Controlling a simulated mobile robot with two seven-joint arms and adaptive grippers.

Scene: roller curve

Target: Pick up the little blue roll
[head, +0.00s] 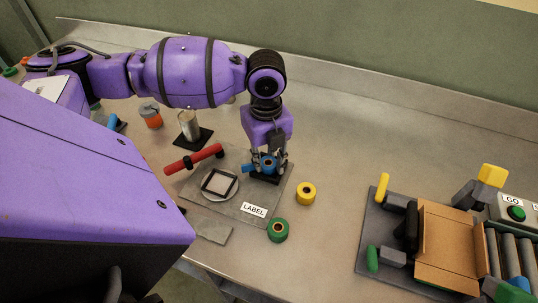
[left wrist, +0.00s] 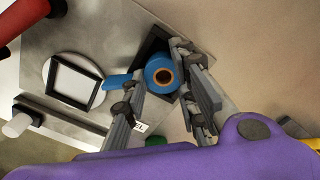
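The little blue roll (head: 269,163) has a brown core. It sits over a dark square base (head: 266,179) at the far right corner of the grey label plate. In the left wrist view the roll (left wrist: 154,82) lies between my left gripper's fingers, with its core facing the camera. My left gripper (head: 269,160) points down over it, one finger on each side. The fingers (left wrist: 162,72) look open, very close to the roll; firm contact cannot be made out. The fingers partly hide the roll in the head view. My right gripper is not in view.
A yellow roll (head: 306,194) and a green roll (head: 278,230) stand right of the label plate (head: 236,207). A red handle (head: 194,160) is to its left. A cardboard box (head: 447,245) stands by rollers at right. The bench between is clear.

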